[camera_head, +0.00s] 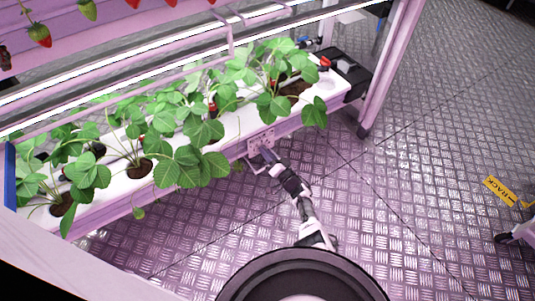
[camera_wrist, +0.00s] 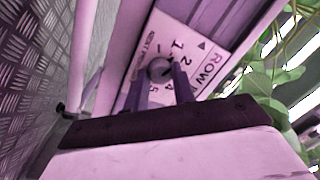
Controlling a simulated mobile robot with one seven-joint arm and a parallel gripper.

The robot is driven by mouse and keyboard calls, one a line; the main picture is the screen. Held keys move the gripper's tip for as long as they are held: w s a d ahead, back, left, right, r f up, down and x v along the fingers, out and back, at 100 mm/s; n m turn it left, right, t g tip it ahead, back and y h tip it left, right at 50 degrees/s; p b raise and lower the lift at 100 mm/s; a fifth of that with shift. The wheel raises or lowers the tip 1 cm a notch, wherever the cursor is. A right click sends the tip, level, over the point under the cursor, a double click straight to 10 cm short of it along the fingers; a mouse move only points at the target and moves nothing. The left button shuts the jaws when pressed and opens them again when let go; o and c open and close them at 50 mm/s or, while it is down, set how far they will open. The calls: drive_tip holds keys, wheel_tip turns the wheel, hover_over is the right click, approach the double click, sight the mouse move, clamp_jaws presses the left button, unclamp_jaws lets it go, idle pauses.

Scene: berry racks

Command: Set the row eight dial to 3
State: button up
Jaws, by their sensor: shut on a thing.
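The dial (camera_wrist: 160,69) is a small round knob on a white label plate (camera_wrist: 197,48) in the wrist view. My gripper (camera_wrist: 160,82) is shut on the knob, one finger on each side. The fingers cover part of the scale, and I cannot tell which number the knob points to. In the head view, my gripper (camera_head: 264,152) reaches the plate (camera_head: 260,140) on the front face of the white planter trough.
The white trough (camera_head: 220,126) holds several leafy strawberry plants (camera_head: 190,165), with leaves hanging over its front just left of my gripper. A rack post (camera_head: 387,70) stands at right. The metal floor (camera_head: 420,170) is open to the right.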

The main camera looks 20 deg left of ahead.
drive_tip(key=m+t+p, duration=0.1)
drive_tip(key=m, duration=0.6)
drive_tip(key=m+t+h, duration=0.1)
drive_tip(key=m, duration=0.6)
drive_tip(key=shift+s+a+p, duration=0.1)
drive_tip(key=shift+s+p, duration=0.1)
drive_tip(key=shift+p, duration=0.15)
drive_tip(key=shift+m, duration=0.5)
drive_tip(key=o, duration=1)
wheel_tip(320, 180, up, 20)
drive_tip(key=p, duration=1.4)
drive_tip(key=shift+p, duration=0.35)
